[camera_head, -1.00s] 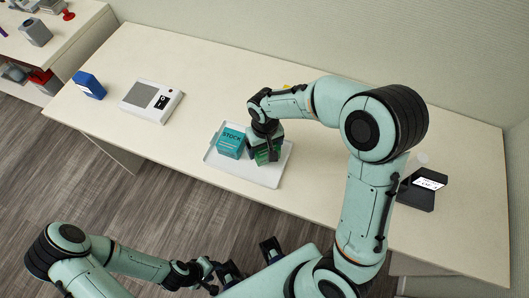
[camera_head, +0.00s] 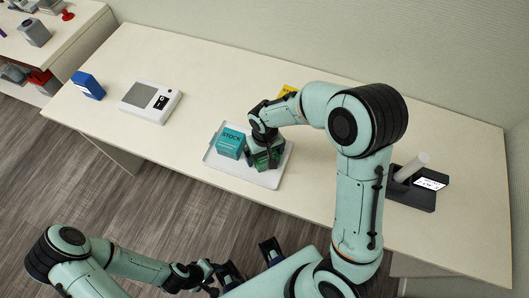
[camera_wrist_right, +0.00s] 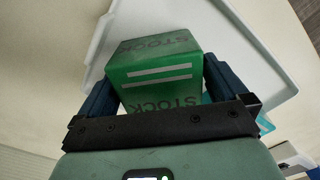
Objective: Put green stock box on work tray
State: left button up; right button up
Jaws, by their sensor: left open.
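The green stock box (camera_head: 265,159) is at the right part of the white work tray (camera_head: 213,160), beside a teal stock box (camera_head: 232,142). My right gripper (camera_head: 263,150) reaches down over the green box from above. In the right wrist view the green box (camera_wrist_right: 155,85) sits between the two dark blue fingers, which press close on both its sides. It is over the tray (camera_wrist_right: 235,45); I cannot tell whether its base touches the tray. My left gripper (camera_head: 212,277) is open and empty, low in front of the counter.
A grey-white device (camera_head: 151,101) and a blue box (camera_head: 88,85) stand to the left on the counter. A yellow item (camera_head: 287,91) lies behind my right arm. A black stand with a white cylinder (camera_head: 412,185) is at the right. The counter between the device and tray is clear.

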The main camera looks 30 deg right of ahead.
jog(key=shift+r, duration=0.2)
notch_tip(320, 180, up, 11)
jog(key=shift+r+p, duration=0.2)
jog(key=shift+p, duration=0.6)
jog(key=shift+r, duration=0.3)
